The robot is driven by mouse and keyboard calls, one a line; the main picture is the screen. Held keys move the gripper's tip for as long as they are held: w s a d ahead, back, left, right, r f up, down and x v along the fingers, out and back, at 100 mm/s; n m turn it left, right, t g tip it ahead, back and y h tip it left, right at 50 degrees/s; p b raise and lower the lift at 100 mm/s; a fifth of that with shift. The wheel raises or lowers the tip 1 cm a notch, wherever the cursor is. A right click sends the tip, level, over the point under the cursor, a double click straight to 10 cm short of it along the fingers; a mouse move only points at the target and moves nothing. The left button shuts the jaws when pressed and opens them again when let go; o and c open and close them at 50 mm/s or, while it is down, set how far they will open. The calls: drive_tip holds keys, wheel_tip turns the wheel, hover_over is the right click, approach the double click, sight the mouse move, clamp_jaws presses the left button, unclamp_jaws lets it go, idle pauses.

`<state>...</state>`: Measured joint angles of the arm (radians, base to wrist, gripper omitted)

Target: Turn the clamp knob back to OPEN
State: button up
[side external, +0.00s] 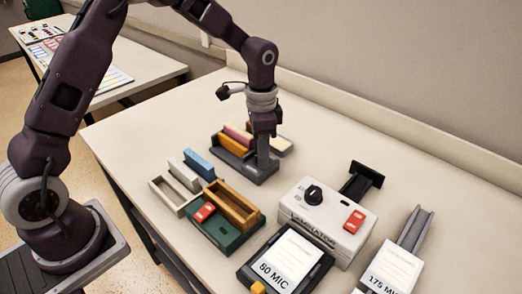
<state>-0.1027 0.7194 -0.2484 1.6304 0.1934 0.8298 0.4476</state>
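A black round knob (313,195) sits on top of a white box-shaped machine lettered LAMINATOR (338,220), right of the table's middle. Any OPEN mark by the knob is too small to read, so its setting cannot be told. My gripper (264,165) points down at the right end of a dark grey holder (236,163), behind and left of the laminator and apart from the knob. Its fingers look close together, but whether they are shut or hold anything cannot be told at this angle.
The laminator has a red switch (354,221) and a black support (362,180) behind. An 80 MIC tray (312,277) and a 175 MIC tray (378,284) stand in front. A green base (222,245) carries a wooden box. The table (140,135) is clear at left.

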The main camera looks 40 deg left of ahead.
drive_tip(key=shift+w+a, duration=0.1)
drive_tip(key=shift+a, duration=0.15)
drive_tip(key=m, duration=0.8)
drive_tip(key=shift+r, duration=0.2)
wheel_tip(320, 180, up, 7)
drive_tip(key=shift+w+d+f, duration=0.1)
drive_tip(key=s+r+n+t, duration=0.1)
drive_tip(key=s+r+n, duration=0.3)
drive_tip(key=s, duration=0.4)
drive_tip(key=s+a+r+n+t, duration=0.1)
drive_tip(key=s+r+n, duration=0.3)
drive_tip(key=s, duration=0.4)
drive_tip(key=s+a+r+n+t, duration=0.1)
drive_tip(key=s+r+n+t, duration=0.2)
drive_tip(key=s, duration=0.4)
drive_tip(key=shift+s+a+r+n+y, duration=0.2)
drive_tip(key=shift+s+r+n+y, duration=0.15)
drive_tip(key=shift+r+n, duration=0.4)
